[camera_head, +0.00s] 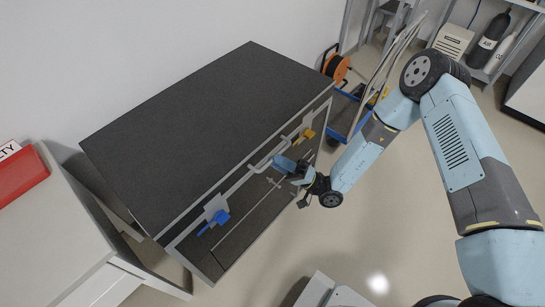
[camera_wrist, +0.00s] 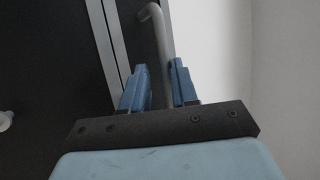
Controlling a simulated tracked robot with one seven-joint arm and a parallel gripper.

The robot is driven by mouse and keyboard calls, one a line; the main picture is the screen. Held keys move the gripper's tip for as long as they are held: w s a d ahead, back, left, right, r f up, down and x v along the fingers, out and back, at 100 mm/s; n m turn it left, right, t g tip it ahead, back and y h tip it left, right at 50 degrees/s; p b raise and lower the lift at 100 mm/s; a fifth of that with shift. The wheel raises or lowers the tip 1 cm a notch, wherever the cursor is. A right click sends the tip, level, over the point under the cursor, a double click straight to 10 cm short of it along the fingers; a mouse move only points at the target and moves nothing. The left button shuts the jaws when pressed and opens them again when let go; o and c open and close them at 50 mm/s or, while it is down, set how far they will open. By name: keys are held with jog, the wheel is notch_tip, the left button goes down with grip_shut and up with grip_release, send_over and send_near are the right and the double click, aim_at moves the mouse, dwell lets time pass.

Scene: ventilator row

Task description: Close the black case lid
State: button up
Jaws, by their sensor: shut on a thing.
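The black case (camera_head: 237,232) is a big dark box with silver edge strips, standing against the wall. Its broad dark lid (camera_head: 205,125) covers the top; I cannot tell whether a gap is left under its front edge.
A white table (camera_head: 60,225) with a red box (camera_head: 20,172) stands at the left. A hand cart (camera_head: 385,80) and an orange cable reel (camera_head: 337,67) stand behind at right, near a shelf with gas bottles (camera_head: 490,42). Floor before the case is mostly clear.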

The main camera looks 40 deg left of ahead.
jog(key=v, duration=1.2)
jog(key=shift+f, duration=0.25)
jog(key=shift+w+d, duration=0.1)
jog(key=shift+w, duration=0.1)
jog(key=w+d+r+n+h, duration=0.1)
jog(key=w+d+r+h, duration=0.3)
jog(key=r, duration=0.5)
jog(key=w+d+r+n+g+h, duration=0.1)
jog(key=d+r+n+h, duration=0.1)
jog(key=d+r+h, duration=0.65)
jog(key=w+d+r+n+h, duration=0.1)
jog(key=w+d+r+h, duration=0.25)
jog(key=r, duration=0.75)
jog(key=s+d+r+m+t+h, duration=0.2)
jog(key=s+d+r+m+t, duration=0.1)
jog(key=d+r, duration=0.4)
jog(key=s+d+r+m+t+h, duration=0.2)
jog(key=d+r+t, duration=0.5)
jog(key=d, duration=0.4)
jog(key=s+d+r+m+t+h, duration=0.2)
jog(key=s+d+r+m+t, duration=0.2)
jog(key=d+r+m+t, duration=0.2)
jog(key=d+r, duration=0.2)
jog(key=d, duration=0.1)
jog(key=shift+s+d+m, duration=0.2)
jog(key=shift+s+m, duration=0.1)
jog(key=shift+s, duration=0.05)
